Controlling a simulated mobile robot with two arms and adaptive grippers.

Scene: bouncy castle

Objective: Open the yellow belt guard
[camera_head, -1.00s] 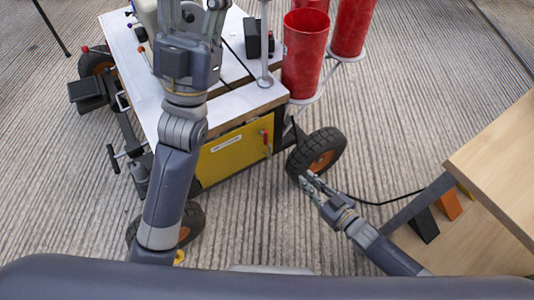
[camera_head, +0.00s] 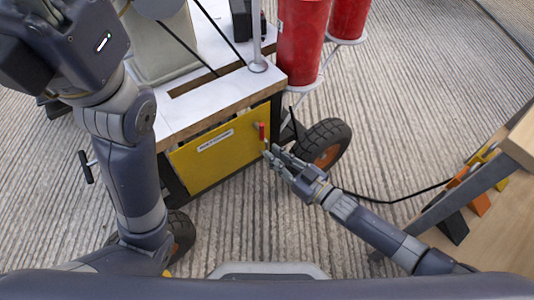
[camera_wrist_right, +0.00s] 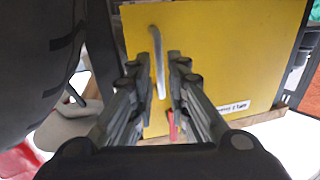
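The yellow belt guard (camera_head: 222,152) is a flat panel with a white label on the near side of the wheeled cart. It looks closed. My right gripper (camera_head: 271,152) is open just in front of that handle. In the right wrist view, the guard (camera_wrist_right: 225,50) fills the middle, and the fingers (camera_wrist_right: 159,60) lie either side of the curved metal part (camera_wrist_right: 158,68). Contact cannot be told. My left arm is at the left; its fingers are out of frame.
A cart wheel (camera_head: 322,146) stands just right of the guard. Red cylinders (camera_head: 301,45) stand on the cart's right side. A black cable (camera_head: 395,199) runs to a wooden table (camera_head: 522,140) at the right. Open ridged floor lies in front of the guard.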

